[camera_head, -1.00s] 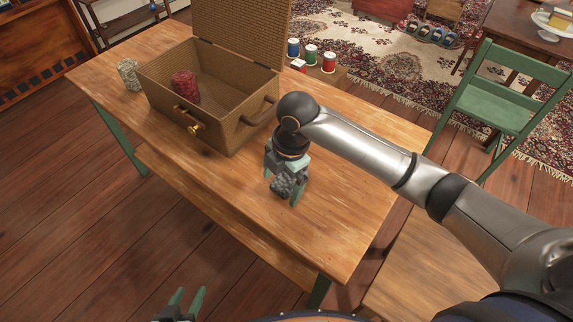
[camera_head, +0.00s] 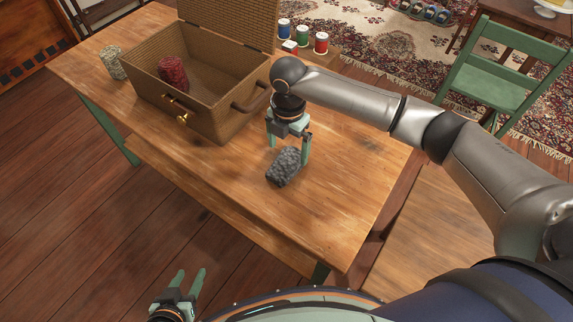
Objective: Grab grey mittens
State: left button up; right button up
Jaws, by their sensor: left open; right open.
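The grey mittens (camera_head: 284,167), a dark grey knitted bundle, lie on the wooden table right of the basket. My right gripper (camera_head: 288,153) points down just behind and above them. Its two green fingers are spread with a gap between, and the mittens show in front of the fingertips, not clamped. I cannot tell whether a finger touches them. My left gripper (camera_head: 190,277) is low at the bottom of the view, off the table's front edge, with its fingers apart and empty.
An open wicker case (camera_head: 226,118) stands on the table (camera_head: 330,215) with a red knitted bundle (camera_head: 173,72) inside. A pale grey-green bundle (camera_head: 112,63) stands left of it. Several thread spools (camera_head: 303,37) are behind. The table's front right is clear.

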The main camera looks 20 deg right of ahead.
aim_at(288, 160)
jog(key=f, duration=0.4)
jog(key=shift+s+f, duration=0.25)
jog(key=shift+f, duration=0.1)
jog(key=c, duration=1.3)
jog(key=shift+r, duration=0.1)
